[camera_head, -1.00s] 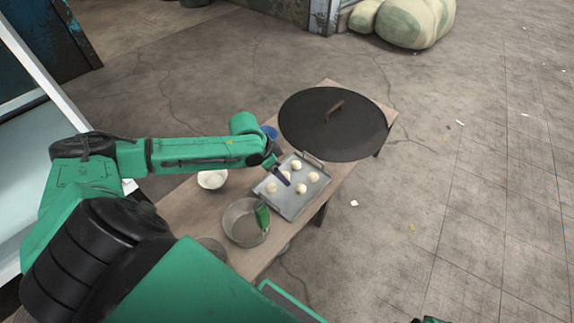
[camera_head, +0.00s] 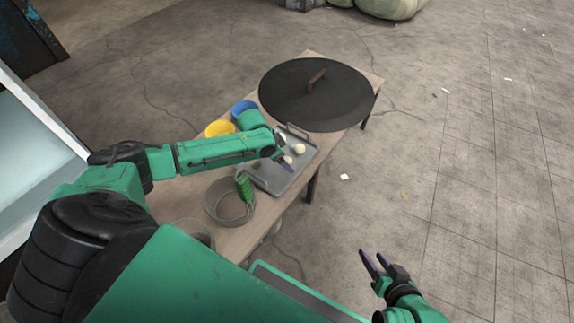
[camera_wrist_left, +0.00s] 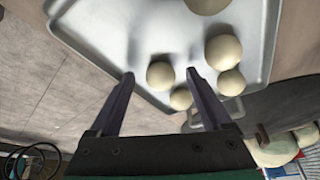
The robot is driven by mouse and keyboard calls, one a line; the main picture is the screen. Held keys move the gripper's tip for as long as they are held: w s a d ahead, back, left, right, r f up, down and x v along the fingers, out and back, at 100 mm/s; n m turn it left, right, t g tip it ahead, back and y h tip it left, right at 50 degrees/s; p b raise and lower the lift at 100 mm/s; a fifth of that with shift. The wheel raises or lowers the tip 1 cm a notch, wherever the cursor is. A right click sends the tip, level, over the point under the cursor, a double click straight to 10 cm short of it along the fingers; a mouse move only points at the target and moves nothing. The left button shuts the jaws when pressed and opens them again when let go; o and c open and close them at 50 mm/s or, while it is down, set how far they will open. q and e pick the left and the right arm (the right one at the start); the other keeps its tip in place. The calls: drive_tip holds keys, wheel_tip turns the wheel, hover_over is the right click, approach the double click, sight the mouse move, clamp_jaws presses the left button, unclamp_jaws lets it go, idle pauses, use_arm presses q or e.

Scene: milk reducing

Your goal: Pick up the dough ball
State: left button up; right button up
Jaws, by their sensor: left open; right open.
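Several pale round dough balls lie on a grey metal tray (camera_head: 262,182). In the head view, one dough ball (camera_head: 299,149) shows clear, and others are partly hidden by my left arm. My left gripper (camera_head: 283,162) is over the tray, open. In the left wrist view its fingers point at the tray (camera_wrist_left: 100,28), and one dough ball (camera_wrist_left: 160,75) appears between the fingertips. I cannot tell its exact distance from them. A second ball lies just beside it, with more to the right. My right gripper (camera_head: 374,264) is open and empty, away from the table.
A large black round griddle lid (camera_head: 316,95) with a handle covers the table's far end. A yellow bowl (camera_head: 219,129) and blue bowl (camera_head: 243,107) stand behind my left arm. A metal basin (camera_head: 229,202) with a green-handled item (camera_head: 244,186) is left of the tray.

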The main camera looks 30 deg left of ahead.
use_arm(q)
drive_tip(key=shift+w+d+f, duration=0.1)
drive_tip(key=shift+w+f, duration=0.05)
drive_tip(key=shift+f, duration=0.25)
drive_tip(key=c, duration=1)
drive_tip(key=shift+r, duration=0.15)
